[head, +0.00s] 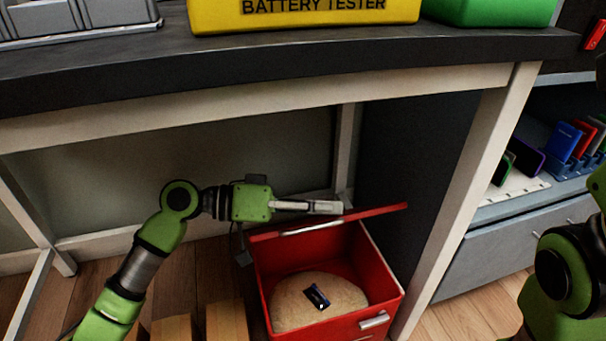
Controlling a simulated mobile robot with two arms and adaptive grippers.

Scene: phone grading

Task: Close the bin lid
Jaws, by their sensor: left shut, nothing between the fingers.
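The red bin (384,271) stands on the floor under the workbench. Its lid (378,213) is up at the back, seen nearly edge-on. Inside, a dark phone-like item (317,296) lies on a mound of sand-coloured filling (291,303). My left gripper (340,208) is shut and empty, reaching in from the left at the lid. I cannot tell whether its fingertips touch the lid. Only part of my right arm shows at the right edge; its gripper is out of view.
The workbench (240,88) spans above the bin, with a battery tester (300,14) and a green box (490,8) on top. A pale bench leg (468,190) stands right of the bin. Wooden blocks (226,320) are left of it. A shelf (540,198) holds phones.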

